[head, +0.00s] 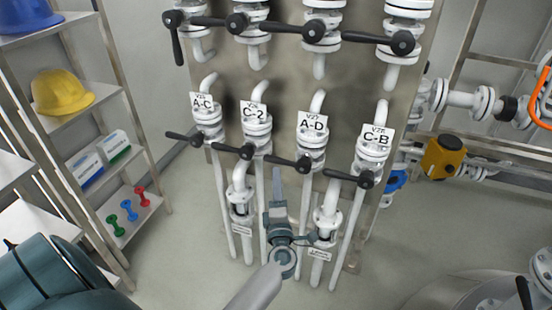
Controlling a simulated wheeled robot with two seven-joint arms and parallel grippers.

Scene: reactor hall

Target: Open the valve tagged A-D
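The valve tagged A-D (312,143) is a white flanged valve on the metal panel, third from the left in the lower row. Its black lever (287,160) points left from a dark hub, roughly level. My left gripper (277,178) comes up from below, its fingertips close under the free end of that lever. I cannot tell whether they touch it, and the fingers are seen nearly edge-on, so their opening is unclear. My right gripper is out of view.
Valves A-C (206,118), C-2 (256,133) and C-B (371,152) flank it, levers also pointing left. More levered valves sit above. A shelf with a yellow helmet (62,92) stands left. A yellow-boxed pipe valve (444,157) is right. Floor between shelf and panel is clear.

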